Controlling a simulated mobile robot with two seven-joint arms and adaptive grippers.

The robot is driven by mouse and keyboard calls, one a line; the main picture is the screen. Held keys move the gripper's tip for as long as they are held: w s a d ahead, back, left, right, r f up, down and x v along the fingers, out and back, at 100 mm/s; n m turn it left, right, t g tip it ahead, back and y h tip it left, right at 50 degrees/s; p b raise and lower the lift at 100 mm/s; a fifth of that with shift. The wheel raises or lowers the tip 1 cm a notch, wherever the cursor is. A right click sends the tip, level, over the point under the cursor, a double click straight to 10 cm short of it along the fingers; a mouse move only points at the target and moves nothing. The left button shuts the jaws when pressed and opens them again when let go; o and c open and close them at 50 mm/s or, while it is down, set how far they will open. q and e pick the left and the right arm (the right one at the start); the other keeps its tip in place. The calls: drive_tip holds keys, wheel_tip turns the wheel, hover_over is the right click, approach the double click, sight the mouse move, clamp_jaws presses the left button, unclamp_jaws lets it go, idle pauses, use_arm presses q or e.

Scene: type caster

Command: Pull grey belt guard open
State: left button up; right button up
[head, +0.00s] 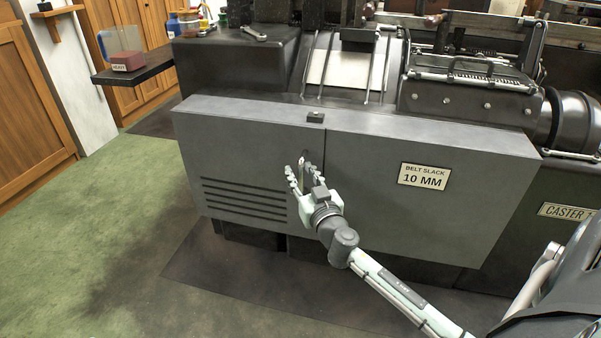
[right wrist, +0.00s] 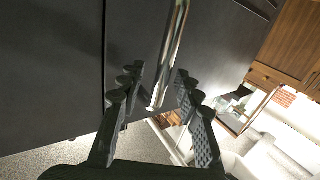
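The grey belt guard (head: 235,150) is a broad dark grey panel with slots low on its left part; it sits flush with the panel beside it at a vertical seam. A slim metal handle (head: 302,165) stands on it just left of the seam. In the right wrist view the handle (right wrist: 169,55) is a shiny bar coming down between the fingers. My right gripper (head: 303,178) is at the handle, its fingers (right wrist: 157,78) open on either side of the bar, with gaps visible. My left gripper is not in view.
A small black catch (head: 316,116) sits on the top edge at the seam. A dark shelf (head: 150,65) juts out at the left. The green floor (head: 100,240) in front and left is clear.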

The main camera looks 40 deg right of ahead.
drive_tip(key=shift+w, duration=0.1)
drive_tip(key=shift+c, duration=0.2)
clamp_jaws()
drive_tip(key=shift+a, duration=0.1)
